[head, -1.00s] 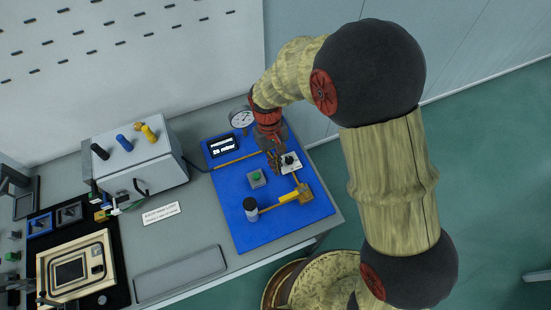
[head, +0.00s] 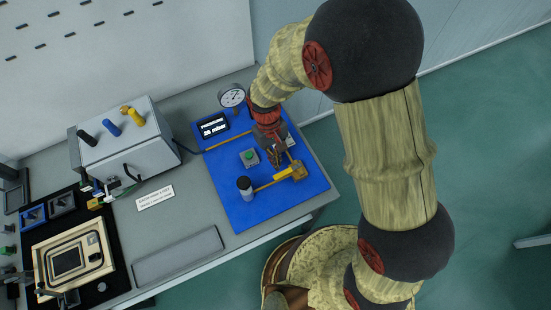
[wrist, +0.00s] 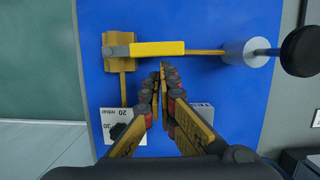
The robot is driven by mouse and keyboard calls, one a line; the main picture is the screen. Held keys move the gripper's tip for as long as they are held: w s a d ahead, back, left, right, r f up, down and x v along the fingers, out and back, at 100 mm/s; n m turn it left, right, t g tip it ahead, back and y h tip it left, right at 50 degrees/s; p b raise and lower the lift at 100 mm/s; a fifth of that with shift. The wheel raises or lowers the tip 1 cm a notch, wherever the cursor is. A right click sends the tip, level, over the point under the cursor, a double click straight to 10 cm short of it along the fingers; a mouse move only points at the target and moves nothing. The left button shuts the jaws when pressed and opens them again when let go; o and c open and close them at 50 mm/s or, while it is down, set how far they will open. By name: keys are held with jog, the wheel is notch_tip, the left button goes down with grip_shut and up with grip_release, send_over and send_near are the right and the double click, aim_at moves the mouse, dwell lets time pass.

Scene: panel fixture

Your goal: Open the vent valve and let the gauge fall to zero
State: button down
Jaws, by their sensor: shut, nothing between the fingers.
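The vent valve has a brass body (head: 299,171) and a yellow lever (head: 286,173) on the blue panel (head: 230,205). In the wrist view the lever (wrist: 157,48) lies along the brass pipe (wrist: 205,51), which runs to a white cylinder (wrist: 243,52) with a black top. My gripper (head: 280,160) is shut and empty beside the lever. In the wrist view its fingertips (wrist: 162,69) are together just below the lever, seemingly apart from it. The round gauge (head: 232,96) stands at the panel's back edge; its reading is too small to tell.
A dark pressure display (head: 213,126) and a green button (head: 249,157) sit on the panel. A white plate with a black knob (wrist: 121,130) is near my fingers. A grey box (head: 130,140) with coloured knobs stands left.

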jog(key=shift+s+n+p, duration=0.4)
jog(key=shift+s+n, duration=0.15)
jog(key=shift+n, duration=0.15)
jog(key=shift+s+d+r+n+t+h+p, duration=0.1)
jog(key=shift+s+d+n+t+h+p, duration=0.1)
jog(key=shift+s+n+p, duration=0.35)
jog(key=shift+s+d+n+t+h+p, duration=0.1)
jog(key=shift+s+n+t+p, duration=0.2)
jog(key=shift+n, duration=0.55)
jog(key=s+n, duration=0.1)
jog(key=d+n+p, duration=0.1)
jog(key=n, duration=0.1)
jog(key=s+n, duration=0.1)
jog(key=shift+s+d+n+t+h+p, duration=0.25)
jog(key=shift+s+n+t+h+p, duration=0.05)
jog(key=shift+s+t+p, duration=0.1)
jog(key=n, duration=0.1)
jog(key=s+d+n, duration=0.1)
jog(key=shift+d+n+t+p, duration=0.2)
jog(key=shift+n+t+p, duration=0.1)
jog(key=shift+p, duration=0.05)
jog(key=n, duration=0.1)
jog(key=d+n, duration=0.1)
jog(key=shift+s+d+n+t, duration=0.3)
jog(key=shift+s, duration=0.1)
jog(key=shift+s+d+n+t, duration=0.15)
jog(key=shift+d+n+t, duration=0.15)
jog(key=shift+d+n, duration=0.7)
jog(key=shift+d, duration=0.2)
